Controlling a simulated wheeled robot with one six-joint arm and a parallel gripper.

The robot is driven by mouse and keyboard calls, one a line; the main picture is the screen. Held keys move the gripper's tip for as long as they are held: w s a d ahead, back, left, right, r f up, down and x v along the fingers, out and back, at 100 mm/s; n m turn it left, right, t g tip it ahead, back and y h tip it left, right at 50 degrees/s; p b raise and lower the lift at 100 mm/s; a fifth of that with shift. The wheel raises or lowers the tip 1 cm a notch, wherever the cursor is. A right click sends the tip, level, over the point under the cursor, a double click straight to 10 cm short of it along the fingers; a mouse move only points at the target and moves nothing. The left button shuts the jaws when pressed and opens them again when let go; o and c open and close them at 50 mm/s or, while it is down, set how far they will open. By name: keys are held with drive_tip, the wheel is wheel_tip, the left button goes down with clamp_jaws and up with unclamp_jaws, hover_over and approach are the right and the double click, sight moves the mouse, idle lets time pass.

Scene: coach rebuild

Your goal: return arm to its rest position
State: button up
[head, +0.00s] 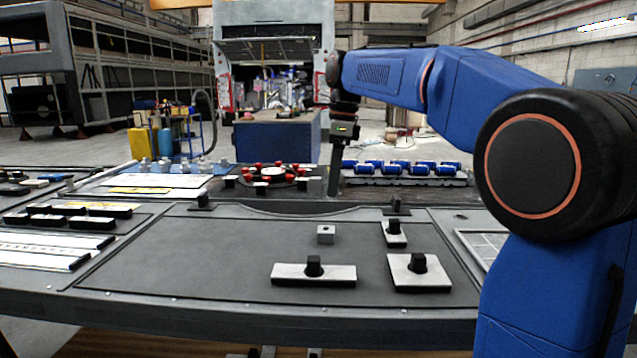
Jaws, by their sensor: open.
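My blue arm comes in from the right side of the head view and reaches out over the grey worktable (190,270). My gripper (333,190) hangs down near the far part of the table, between a round fixture with red parts (272,175) and a rack of blue cylinders (405,168). The gripper is open, and I see nothing held in it. Its fingers show nearly edge-on, so the gap between them is hard to see. I cannot tell whether the tips touch the surface.
Metal plates with black knobs (313,272) (418,270) (394,233) and a small grey block (325,234) lie on the near panel. Black bars (60,215) and pale strips (40,250) are at left. The panel's left middle is clear. A blue cabinet (275,138) stands behind.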

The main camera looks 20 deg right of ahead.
sight(326, 229)
drive_tip(key=f, duration=0.4)
drive_tip(key=a+f, duration=0.1)
drive_tip(key=f, duration=0.7)
drive_tip(key=shift+w+a, duration=0.2)
drive_tip(key=shift+r, duration=0.1)
wheel_tip(326, 229, up, 12)
drive_tip(key=d, duration=0.1)
drive_tip(key=f, duration=0.8)
drive_tip(key=a+f, duration=0.1)
drive_tip(key=f, duration=0.3)
drive_tip(key=shift+f, duration=0.25)
wheel_tip(326, 229, up, 10)
drive_tip(key=shift+s+a+r, duration=0.1)
drive_tip(key=shift+s+a, duration=0.05)
drive_tip(key=shift+a, duration=1.2)
drive_tip(key=shift+s+a+r, duration=0.1)
drive_tip(key=shift+s+a, duration=0.05)
drive_tip(key=shift+a, duration=1.2)
drive_tip(key=shift+a, duration=0.25)
